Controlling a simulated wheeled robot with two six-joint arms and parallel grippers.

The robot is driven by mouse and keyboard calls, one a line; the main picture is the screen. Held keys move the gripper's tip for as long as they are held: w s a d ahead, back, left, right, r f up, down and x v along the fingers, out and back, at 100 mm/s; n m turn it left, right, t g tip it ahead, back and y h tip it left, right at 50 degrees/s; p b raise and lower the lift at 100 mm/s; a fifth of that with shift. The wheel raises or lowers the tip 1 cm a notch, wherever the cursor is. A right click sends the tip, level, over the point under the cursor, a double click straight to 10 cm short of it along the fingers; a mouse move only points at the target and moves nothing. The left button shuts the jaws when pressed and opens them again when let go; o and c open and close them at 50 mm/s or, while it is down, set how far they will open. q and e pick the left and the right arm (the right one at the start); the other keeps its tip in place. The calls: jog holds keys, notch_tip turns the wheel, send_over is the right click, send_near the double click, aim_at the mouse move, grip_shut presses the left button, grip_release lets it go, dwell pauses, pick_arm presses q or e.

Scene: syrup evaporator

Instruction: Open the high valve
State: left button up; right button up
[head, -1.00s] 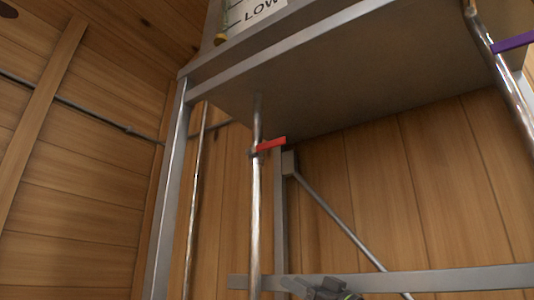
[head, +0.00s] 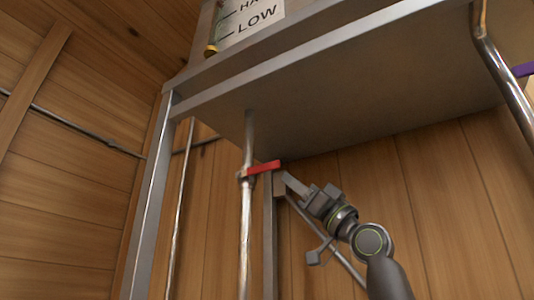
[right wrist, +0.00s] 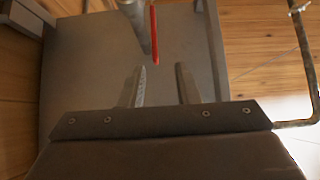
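A red valve handle (head: 263,167) sticks out to the right from a vertical metal pipe (head: 246,215) below the tank. It is roughly level. My right gripper (head: 298,183) is just right of and slightly below the handle's free end, apart from it. In the right wrist view the gripper (right wrist: 159,70) is open. The red handle (right wrist: 154,35) shows ahead, its end near the gap between the fingertips, with nothing held. A purple handle (head: 524,69) is at the right edge on another pipe. No label names either valve. My left gripper is out of view.
The metal tank (head: 370,100) overhangs the right gripper. A frame leg (head: 150,200) stands left of the pipe, and a post (head: 270,240) with a diagonal brace stands close by. A gauge plate (head: 255,18) reading "LOW" is above. Wooden walls lie behind.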

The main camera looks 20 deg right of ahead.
aim_at(266, 164)
jog(key=p+x, duration=0.2)
jog(key=x, duration=0.2)
jog(key=p+x, duration=0.3)
jog(key=x, duration=0.1)
jog(key=shift+w+r, duration=0.1)
jog(key=shift+w, duration=0.4)
jog(key=shift+w+a+r+p, duration=0.35)
jog(key=shift+w+r+p, duration=0.1)
jog(key=shift+p, duration=0.25)
jog(key=shift+w+a+r, duration=0.1)
jog(key=shift+w+a, duration=0.05)
jog(key=shift+w, duration=0.2)
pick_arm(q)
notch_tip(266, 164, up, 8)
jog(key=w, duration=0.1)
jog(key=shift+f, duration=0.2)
pick_arm(e)
jog(key=shift+s, duration=0.1)
jog(key=shift+c, duration=0.3)
grip_shut()
